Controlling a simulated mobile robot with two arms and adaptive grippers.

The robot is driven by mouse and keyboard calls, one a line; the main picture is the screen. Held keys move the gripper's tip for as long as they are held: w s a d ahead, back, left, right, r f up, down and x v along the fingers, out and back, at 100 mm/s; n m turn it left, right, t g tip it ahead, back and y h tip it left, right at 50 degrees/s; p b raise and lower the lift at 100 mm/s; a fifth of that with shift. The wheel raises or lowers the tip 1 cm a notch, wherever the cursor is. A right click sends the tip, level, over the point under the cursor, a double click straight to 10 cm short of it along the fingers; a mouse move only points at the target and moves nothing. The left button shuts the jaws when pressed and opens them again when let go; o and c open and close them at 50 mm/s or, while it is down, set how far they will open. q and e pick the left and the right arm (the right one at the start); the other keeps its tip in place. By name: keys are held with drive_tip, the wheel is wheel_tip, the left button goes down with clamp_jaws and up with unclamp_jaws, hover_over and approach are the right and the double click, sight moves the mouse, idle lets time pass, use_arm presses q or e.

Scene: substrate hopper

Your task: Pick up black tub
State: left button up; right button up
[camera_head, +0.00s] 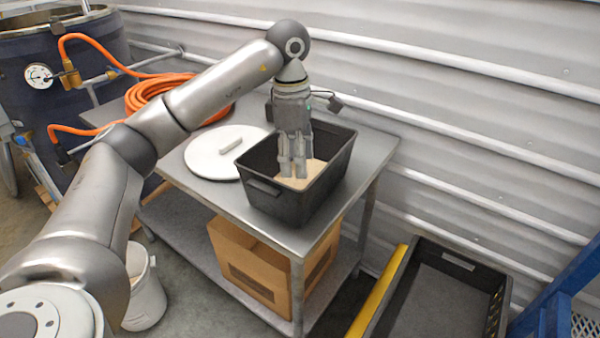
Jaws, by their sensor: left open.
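The black tub (279,204) stands on the metal table (224,194) near its right end. It is an open rectangular tub with a handle on its front wall, and pale substrate (306,176) lies inside. My left gripper (291,174) points straight down into the tub, with its fingers over the substrate. The fingers are open and appear to hold nothing. Whether the fingertips touch the substrate is hard to tell. My right gripper is not in view.
A white round lid (212,162) lies left of the tub, with a coiled orange hose (160,95) behind it. A cardboard box (240,262) sits on the lower shelf. A black crate (425,310) and yellow bar (377,293) are at lower right. The corrugated wall is close behind.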

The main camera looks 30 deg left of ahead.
sight(288, 187)
use_arm(q)
drive_tip(key=shift+y, duration=0.4)
drive_tip(key=f, duration=0.1)
drive_tip(key=a+f, duration=0.2)
drive_tip(key=f, duration=0.1)
drive_tip(key=shift+s+f+p, duration=0.1)
drive_tip(key=shift+s+p, duration=0.1)
drive_tip(key=shift+p, duration=0.15)
drive_tip(key=f+p, duration=0.2)
drive_tip(key=f, duration=0.3)
drive_tip(key=shift+s+f, duration=0.1)
drive_tip(key=shift+s, duration=0.1)
drive_tip(key=shift+f, duration=0.2)
drive_tip(key=c, duration=1.1)
drive_tip(key=shift+w+r, duration=0.1)
drive_tip(key=shift+r, duration=0.05)
clamp_jaws()
